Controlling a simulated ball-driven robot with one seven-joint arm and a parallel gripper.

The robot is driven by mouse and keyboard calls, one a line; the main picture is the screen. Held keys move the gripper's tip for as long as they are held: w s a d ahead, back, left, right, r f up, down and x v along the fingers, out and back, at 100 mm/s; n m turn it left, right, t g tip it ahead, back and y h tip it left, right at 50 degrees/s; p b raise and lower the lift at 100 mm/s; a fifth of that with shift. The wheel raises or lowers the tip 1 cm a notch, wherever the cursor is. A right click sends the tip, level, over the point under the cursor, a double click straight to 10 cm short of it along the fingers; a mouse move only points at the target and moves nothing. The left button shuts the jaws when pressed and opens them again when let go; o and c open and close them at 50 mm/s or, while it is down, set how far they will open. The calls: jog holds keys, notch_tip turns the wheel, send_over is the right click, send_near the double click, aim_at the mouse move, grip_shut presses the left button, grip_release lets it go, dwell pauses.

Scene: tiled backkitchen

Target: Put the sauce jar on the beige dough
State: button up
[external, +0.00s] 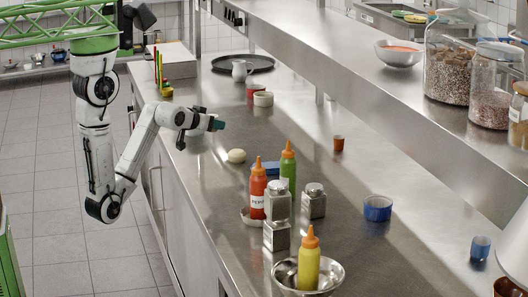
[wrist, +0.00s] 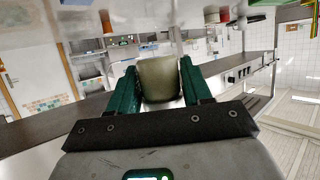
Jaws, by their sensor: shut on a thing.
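My gripper (external: 218,124) is over the left part of the steel counter, its green fingers pointing right. In the wrist view my gripper (wrist: 154,84) is shut on a plain olive-beige, cup-shaped vessel, which I take to be the sauce jar (wrist: 158,79). The fingers hold it from both sides. In the external view the jar is hidden or too small to make out at the fingertips. The beige dough (external: 236,155) is a small pale round lump on the counter, below and slightly right of my gripper, apart from it.
Red (external: 257,186) and green (external: 288,165) squeeze bottles and steel shakers (external: 313,201) stand in front of the dough. A yellow bottle (external: 308,263) stands in a metal bowl. A shelf overhangs the right.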

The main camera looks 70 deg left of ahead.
jog(key=s+a+r+n+g+y, duration=0.1)
jog(key=s+a, duration=0.1)
jog(key=a, duration=0.3)
send_over(237, 151)
jog(key=f, duration=0.9)
jog(key=shift+s+f, duration=0.1)
jog(key=shift+s, duration=0.1)
jog(key=shift+w+a+f+p, duration=0.15)
jog(key=shift+f+p, duration=0.15)
jog(key=shift+f, duration=0.65)
jog(key=shift+w+d+f+p, duration=0.1)
jog(key=shift+f+p, duration=0.2)
jog(key=shift+f, duration=0.6)
jog(key=shift+f, duration=0.1)
jog(key=o, duration=1.1)
